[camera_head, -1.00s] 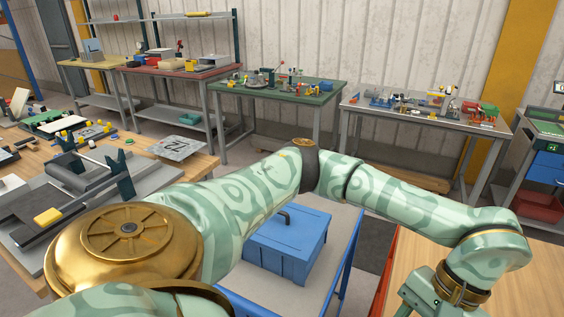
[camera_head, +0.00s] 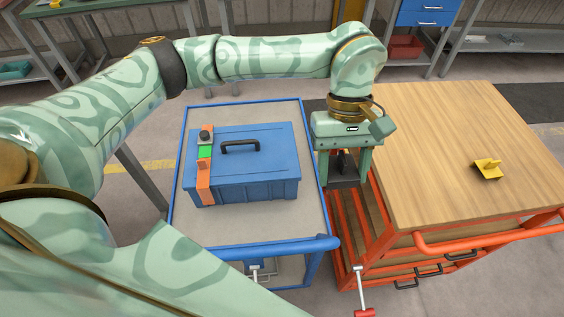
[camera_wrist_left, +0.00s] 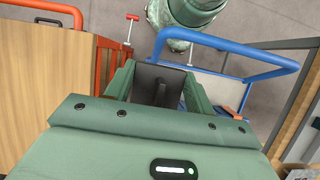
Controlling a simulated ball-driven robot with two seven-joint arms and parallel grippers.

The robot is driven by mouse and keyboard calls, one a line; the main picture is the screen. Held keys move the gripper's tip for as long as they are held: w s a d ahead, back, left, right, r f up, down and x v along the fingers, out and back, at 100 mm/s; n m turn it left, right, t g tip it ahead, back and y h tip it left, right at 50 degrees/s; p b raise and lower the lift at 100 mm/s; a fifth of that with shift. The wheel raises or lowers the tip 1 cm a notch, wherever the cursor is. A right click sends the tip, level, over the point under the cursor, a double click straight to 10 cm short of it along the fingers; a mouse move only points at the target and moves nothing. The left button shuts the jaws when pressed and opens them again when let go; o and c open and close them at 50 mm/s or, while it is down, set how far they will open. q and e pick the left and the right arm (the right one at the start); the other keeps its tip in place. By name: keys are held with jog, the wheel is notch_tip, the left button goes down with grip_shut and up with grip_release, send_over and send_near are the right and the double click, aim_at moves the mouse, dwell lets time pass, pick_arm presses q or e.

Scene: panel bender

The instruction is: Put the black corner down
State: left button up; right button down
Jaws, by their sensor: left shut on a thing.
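My left gripper (camera_head: 345,172) comes in from the left and points down over the gap between the blue cart and the red-framed cart. It is shut on the black corner (camera_head: 344,183), a dark angled piece that shows between and below the fingers. In the left wrist view the black corner (camera_wrist_left: 158,76) sits between the two green fingers, with its upper part partly hidden by the gripper body. It appears held in the air; I cannot tell its exact height. My right gripper is not in view.
The blue cart (camera_head: 315,215) carries a blue toolbox (camera_head: 265,178) with an orange, green and black strip on its lid. The red-framed cart has a wooden top (camera_head: 435,135), mostly clear, with a yellow corner piece (camera_head: 487,168) toward its right. Workbenches stand behind.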

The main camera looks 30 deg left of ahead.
pick_arm(q)
jog(key=w+a+f, duration=0.3)
jog(key=a+f, duration=0.1)
jog(key=a, duration=0.4)
send_over(293, 174)
jog(key=d, duration=0.1)
jog(key=f, duration=0.4)
jog(key=shift+s+f, duration=0.2)
jog(key=shift+f, duration=0.2)
jog(key=f, duration=0.2)
jog(key=a+f, duration=0.1)
jog(key=f, duration=0.1)
jog(key=shift+w+b, duration=0.1)
jog(key=shift+b, duration=0.2)
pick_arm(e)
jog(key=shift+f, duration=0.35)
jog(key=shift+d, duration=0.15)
pick_arm(q)
jog(key=shift+f, duration=0.15)
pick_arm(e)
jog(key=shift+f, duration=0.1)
pick_arm(q)
jog(key=shift+f+b, duration=0.45)
jog(key=shift+f, duration=0.05)
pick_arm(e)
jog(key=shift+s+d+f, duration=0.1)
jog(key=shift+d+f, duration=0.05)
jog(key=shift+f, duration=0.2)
